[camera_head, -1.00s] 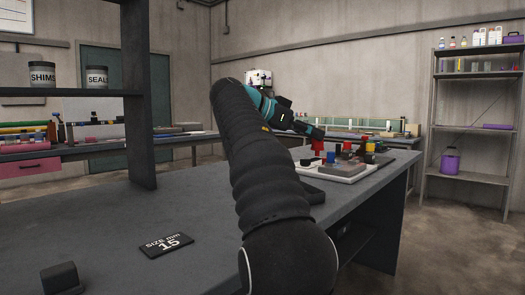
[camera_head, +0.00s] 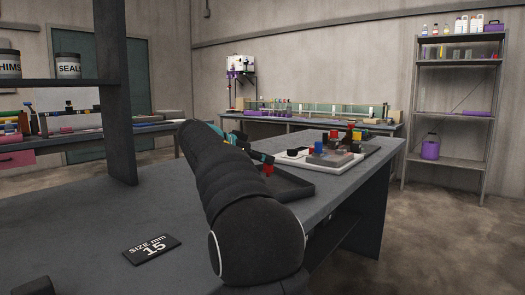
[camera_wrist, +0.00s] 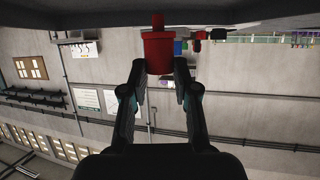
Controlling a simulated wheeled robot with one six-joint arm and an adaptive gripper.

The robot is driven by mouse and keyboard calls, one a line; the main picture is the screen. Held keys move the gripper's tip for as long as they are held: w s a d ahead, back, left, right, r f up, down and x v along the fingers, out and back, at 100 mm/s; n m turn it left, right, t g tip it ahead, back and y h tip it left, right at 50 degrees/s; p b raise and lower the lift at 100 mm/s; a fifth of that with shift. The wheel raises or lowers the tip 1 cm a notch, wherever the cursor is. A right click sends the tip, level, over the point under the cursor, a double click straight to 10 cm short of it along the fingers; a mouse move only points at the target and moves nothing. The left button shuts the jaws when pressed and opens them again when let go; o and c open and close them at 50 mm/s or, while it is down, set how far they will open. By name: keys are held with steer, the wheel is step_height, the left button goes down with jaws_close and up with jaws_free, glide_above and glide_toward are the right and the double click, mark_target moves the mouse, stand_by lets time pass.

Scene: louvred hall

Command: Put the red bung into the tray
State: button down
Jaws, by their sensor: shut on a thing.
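The red bung (camera_wrist: 158,52) is held between the two fingertips of my gripper (camera_wrist: 159,72) in the wrist view, with its narrow knob pointing to the picture's top. In the head view the red bung (camera_head: 268,170) shows small beside my arm, over or just behind the dark tray (camera_head: 300,192). I cannot tell whether it touches the tray. The tray is low and black, on the grey bench, and my arm hides its left part. My gripper (camera_head: 264,158) is partly hidden by my arm in the head view.
A white board (camera_head: 293,163) with several coloured pieces lies behind the dark tray. A black card reading "SIZE mm 15" (camera_head: 151,248) lies on the bench's near left. A dark shelf post (camera_head: 117,100) stands at left. The bench between card and arm is clear.

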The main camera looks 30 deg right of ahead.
steer(key=shift+f+b, duration=0.55)
steer(key=shift+f, duration=0.5)
steer(key=c, duration=0.8)
jaws_free()
steer(key=v, duration=1.2)
